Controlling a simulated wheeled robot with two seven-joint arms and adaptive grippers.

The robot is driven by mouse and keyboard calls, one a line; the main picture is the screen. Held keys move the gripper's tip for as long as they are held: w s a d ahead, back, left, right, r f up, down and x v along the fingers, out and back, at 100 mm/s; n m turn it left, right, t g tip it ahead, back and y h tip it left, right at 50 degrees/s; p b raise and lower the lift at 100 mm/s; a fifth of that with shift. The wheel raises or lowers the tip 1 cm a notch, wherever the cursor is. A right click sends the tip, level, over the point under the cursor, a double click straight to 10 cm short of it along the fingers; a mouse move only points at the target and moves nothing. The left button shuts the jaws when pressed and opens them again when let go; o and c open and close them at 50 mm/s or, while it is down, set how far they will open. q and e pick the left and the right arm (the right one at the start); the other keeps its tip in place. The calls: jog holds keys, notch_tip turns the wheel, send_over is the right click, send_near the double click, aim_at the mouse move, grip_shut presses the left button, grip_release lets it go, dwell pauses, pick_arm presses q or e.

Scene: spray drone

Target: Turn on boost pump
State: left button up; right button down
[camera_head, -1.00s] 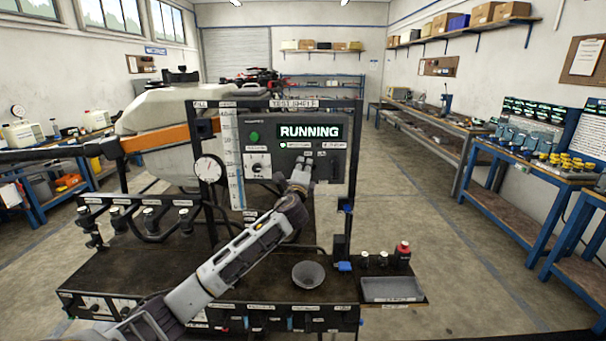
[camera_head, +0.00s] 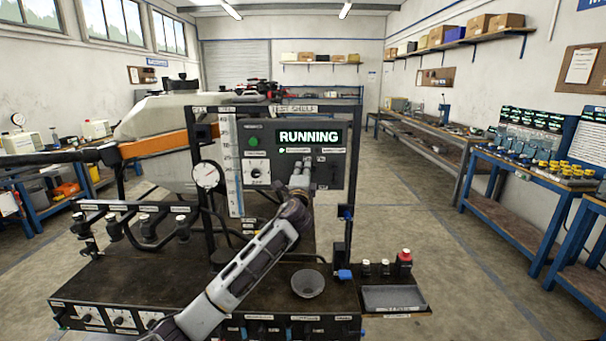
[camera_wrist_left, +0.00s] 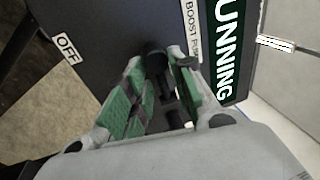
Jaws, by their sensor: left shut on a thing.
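The dark control panel (camera_head: 238,172) stands on the test bench and its display (camera_head: 308,136) reads RUNNING. In the left wrist view the display (camera_wrist_left: 224,60) shows sideways, beside a partly covered label (camera_wrist_left: 192,28) starting BOOST. My left gripper (camera_head: 300,182) is at the lower right part of the panel face. In the left wrist view its green-padded fingers (camera_wrist_left: 160,95) are closed on a black switch (camera_wrist_left: 155,58) beside the BOOST label. The fingers hide much of the switch, so I cannot tell its position. My right gripper is not in view.
A round gauge (camera_head: 207,175) is left of the panel. A grey bowl (camera_head: 308,284) sits on the bench below. Valves (camera_head: 148,219) line the left side. The floor to the right is clear.

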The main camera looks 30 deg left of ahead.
pick_arm(q)
jog(key=o, duration=0.7)
jog(key=shift+s+d, duration=0.1)
jog(key=shift+s, duration=0.05)
jog(key=shift+v, duration=5.85)
jog(key=shift+f, duration=0.15)
